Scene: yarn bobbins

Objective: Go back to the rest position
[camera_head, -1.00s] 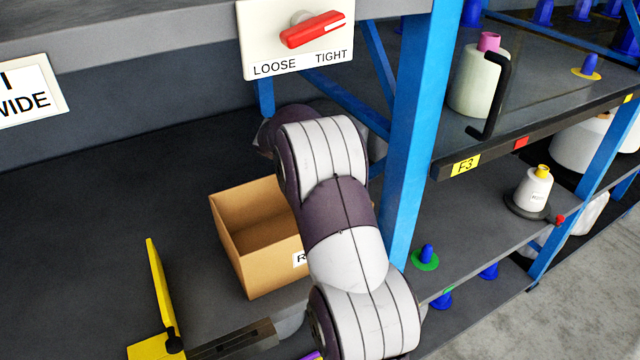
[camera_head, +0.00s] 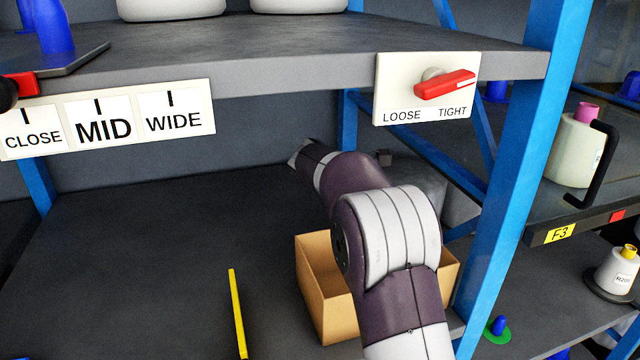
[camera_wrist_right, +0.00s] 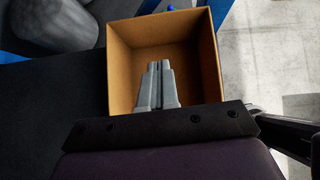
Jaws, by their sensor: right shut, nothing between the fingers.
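My right gripper (camera_wrist_right: 156,84) shows in the right wrist view, its two grey fingers together with nothing between them. It is over an open, empty cardboard box (camera_wrist_right: 117,52), whose inside floor and walls show past the fingers. In the head view my right arm reaches across in front of the box (camera_head: 322,290), hiding much of it, and the gripper itself is not seen there. My left gripper is in neither view now.
A red knob (camera_head: 445,85) sits on a LOOSE/TIGHT plate at the upper shelf's edge. A blue post (camera_head: 520,170) stands right of my arm. A yellow upright strip (camera_head: 237,312) is left of the box. A bobbin (camera_head: 575,150) stands on the right-hand shelf. The dark deck at left is clear.

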